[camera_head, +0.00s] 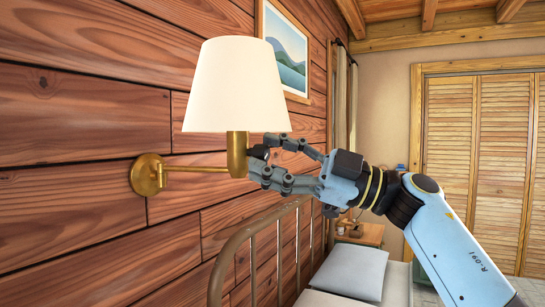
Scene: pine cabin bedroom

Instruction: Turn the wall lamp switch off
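The wall lamp has a cream shade (236,88) above a brass stem (237,155). A thin arm joins the stem to a round brass plate (149,175) on the plank wall. A small dark knob (258,152), which looks like the switch, sticks out on the right side of the stem. My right gripper (263,153) is at the stem's right side, with its fingers apart above and below the knob. I cannot tell whether a finger touches it. The shade is pale and bright; I cannot tell surely whether the bulb is lit. My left gripper is not in view.
A metal bed frame (258,232) with a grey pillow (350,270) stands below the lamp. A bedside table (362,233) is behind my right arm. A framed picture (287,50) hangs on the wall beyond the shade. Louvred doors (480,150) are at the right.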

